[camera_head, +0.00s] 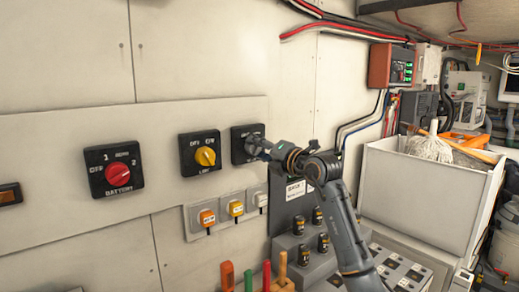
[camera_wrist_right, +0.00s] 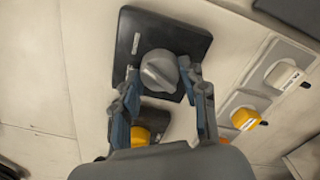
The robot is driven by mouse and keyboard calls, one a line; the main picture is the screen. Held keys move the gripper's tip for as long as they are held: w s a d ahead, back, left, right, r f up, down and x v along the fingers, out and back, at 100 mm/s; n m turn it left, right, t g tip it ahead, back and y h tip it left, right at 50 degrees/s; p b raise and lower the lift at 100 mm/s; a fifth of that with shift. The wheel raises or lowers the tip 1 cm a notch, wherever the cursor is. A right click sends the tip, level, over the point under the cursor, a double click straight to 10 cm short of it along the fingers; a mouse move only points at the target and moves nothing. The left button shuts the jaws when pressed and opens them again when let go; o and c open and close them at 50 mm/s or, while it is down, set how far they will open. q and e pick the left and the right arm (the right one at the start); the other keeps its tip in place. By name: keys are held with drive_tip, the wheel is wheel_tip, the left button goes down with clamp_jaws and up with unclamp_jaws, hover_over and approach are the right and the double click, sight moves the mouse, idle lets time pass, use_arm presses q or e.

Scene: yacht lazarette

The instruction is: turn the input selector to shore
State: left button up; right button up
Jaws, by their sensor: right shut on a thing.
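The selector is a black square plate (camera_head: 241,132) on the wall panel, the rightmost of three rotary switches. Its grey knob (camera_wrist_right: 160,68) and black plate (camera_wrist_right: 135,45) show in the right wrist view; the label is too small to read. My right gripper (camera_head: 257,147) reaches it from the right and hides much of the plate in the head view. In the wrist view its two fingers (camera_wrist_right: 160,80) are on either side of the grey knob, shut on it. Which position the knob points to cannot be told. My left gripper is not in view.
A red battery switch (camera_head: 117,175) and a yellow rotary switch (camera_head: 205,157) sit left of the selector. Below are orange, yellow and white toggles (camera_head: 207,217). Upright tool handles (camera_head: 267,274) stand beneath. A white bin (camera_head: 420,195) is at right.

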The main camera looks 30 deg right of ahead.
drive_tip(key=shift+m, duration=0.5)
drive_tip(key=o, duration=1.1)
drive_tip(key=shift+o, duration=0.2)
drive_tip(key=s+d, duration=0.1)
drive_tip(key=s, duration=1.1)
drive_tip(key=shift+f, duration=0.1)
